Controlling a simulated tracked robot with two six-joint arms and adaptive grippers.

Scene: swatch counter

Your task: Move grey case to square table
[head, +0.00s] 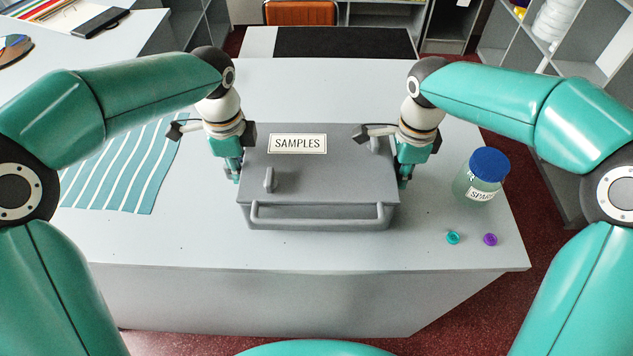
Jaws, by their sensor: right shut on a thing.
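The grey case (325,178) with a SAMPLES label lies flat on the pale counter, its handle bar toward me. My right gripper (404,178) is shut on the right end of the case. My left gripper (236,172) points down at the left end of the case. Its fingers are partly hidden, and I cannot tell if they grip. I cannot identify a square table for certain; a surface with a dark top (345,42) shows beyond the counter.
On the counter (300,255), a blue-lidded jar (488,165) stands right of the case, with a teal cap (453,238) and a purple cap (490,240) nearby. A striped swatch sheet (120,175) lies left. An orange chair (300,12) and shelves (560,50) stand behind.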

